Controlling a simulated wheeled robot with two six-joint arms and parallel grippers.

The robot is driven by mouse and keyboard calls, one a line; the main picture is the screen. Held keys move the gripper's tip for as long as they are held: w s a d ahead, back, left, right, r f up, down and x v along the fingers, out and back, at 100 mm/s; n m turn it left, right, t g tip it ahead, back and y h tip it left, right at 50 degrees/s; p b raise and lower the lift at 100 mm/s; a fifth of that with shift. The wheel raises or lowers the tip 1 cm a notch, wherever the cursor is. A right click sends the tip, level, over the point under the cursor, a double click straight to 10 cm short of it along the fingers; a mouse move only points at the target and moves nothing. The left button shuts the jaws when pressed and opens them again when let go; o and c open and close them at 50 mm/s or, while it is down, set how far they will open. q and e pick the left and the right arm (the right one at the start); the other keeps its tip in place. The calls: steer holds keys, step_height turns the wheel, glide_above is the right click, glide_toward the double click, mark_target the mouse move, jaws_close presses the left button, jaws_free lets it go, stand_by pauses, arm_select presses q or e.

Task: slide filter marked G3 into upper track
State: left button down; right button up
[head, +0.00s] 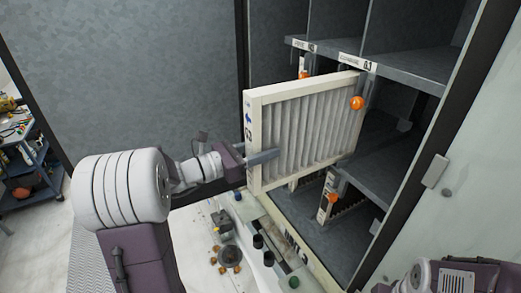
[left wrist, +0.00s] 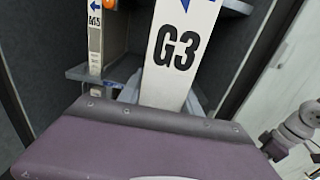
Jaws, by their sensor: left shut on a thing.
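The filter marked G3 (head: 305,130) is a pleated panel in a cream frame. It is upright in front of the grey rack, tilted a little in the head view. Its end face with the G3 mark and a blue arrow shows large in the left wrist view (left wrist: 178,50). My left gripper (head: 262,157) is shut on the near end of its frame. The far end reaches the rack opening; I cannot tell whether it sits in a track. My right arm shows at the lower right, but its gripper is not in view.
The grey rack (head: 420,72) has labelled shelves, one marked G1. A filter marked M5 (left wrist: 95,40) stands left of G3 in the left wrist view. Another filter (head: 328,198) with an orange knob sits lower in the rack. A white ledge (head: 200,235) holds small parts. A cart (head: 28,155) stands far left.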

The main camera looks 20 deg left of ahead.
arm_select(q)
steer(key=b, duration=0.1)
glide_toward(327, 130)
steer(key=shift+w+a+f, duration=0.1)
steer(key=shift+a+f, duration=0.25)
steer(key=shift+a, duration=0.4)
steer(key=shift+a+f, duration=0.4)
steer(key=shift+a, duration=0.35)
steer(key=shift+b+x, duration=0.55)
steer(key=shift+x, duration=2.65)
steer(key=shift+w+d+f, duration=0.1)
steer(key=shift+w+d, duration=0.1)
steer(key=shift+d, duration=0.05)
steer(key=shift+x, duration=3.55)
steer(key=shift+s, duration=0.1)
